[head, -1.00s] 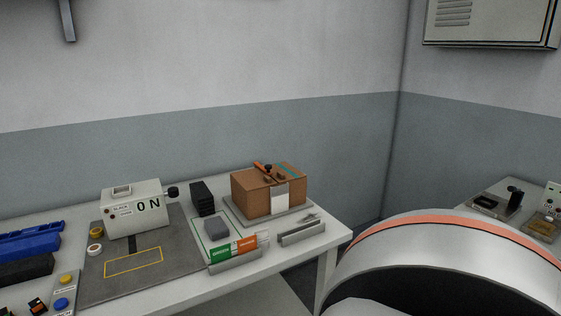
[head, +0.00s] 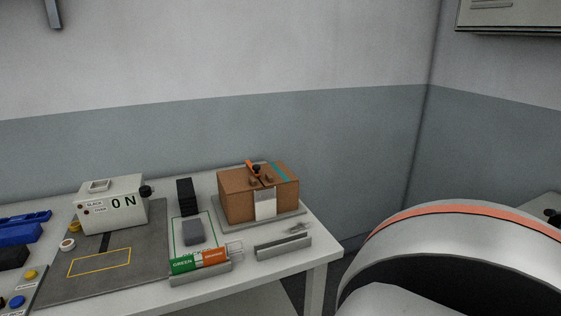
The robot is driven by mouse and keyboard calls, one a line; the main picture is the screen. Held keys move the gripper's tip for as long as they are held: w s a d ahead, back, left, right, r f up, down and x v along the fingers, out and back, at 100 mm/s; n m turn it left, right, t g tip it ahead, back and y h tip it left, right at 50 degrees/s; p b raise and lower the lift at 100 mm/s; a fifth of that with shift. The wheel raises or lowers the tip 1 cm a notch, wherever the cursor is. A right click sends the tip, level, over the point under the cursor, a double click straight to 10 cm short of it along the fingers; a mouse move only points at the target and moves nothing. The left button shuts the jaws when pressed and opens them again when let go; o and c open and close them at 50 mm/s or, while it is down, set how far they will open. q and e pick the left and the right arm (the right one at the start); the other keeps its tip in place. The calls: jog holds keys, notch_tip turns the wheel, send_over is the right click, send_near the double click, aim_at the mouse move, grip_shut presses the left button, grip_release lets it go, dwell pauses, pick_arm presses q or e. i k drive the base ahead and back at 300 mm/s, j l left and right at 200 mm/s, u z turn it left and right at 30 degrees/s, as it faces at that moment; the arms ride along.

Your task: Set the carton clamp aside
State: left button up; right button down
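A brown carton (head: 236,203) sits on a grey base plate (head: 284,221) near the right end of the table. The carton clamp (head: 256,169), an orange bar with a black knob, lies across the carton's top. A white label (head: 265,204) is on the carton's front face and a teal strip (head: 281,171) on its top. Neither gripper shows in the head view. A large silver and orange curved part at the lower right appears to be my own arm.
A grey bar (head: 283,247) lies in front. The table's right edge (head: 326,240) is close by.

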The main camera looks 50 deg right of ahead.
aim_at(254, 168)
jog(key=k+l, duration=0.1)
jog(key=l, duration=0.35)
jog(key=k+l, duration=0.1)
jog(key=l, duration=0.35)
jog(key=k+l, duration=0.15)
jog(key=l, duration=0.25)
jog(key=k+l, duration=0.1)
jog(key=l, duration=0.35)
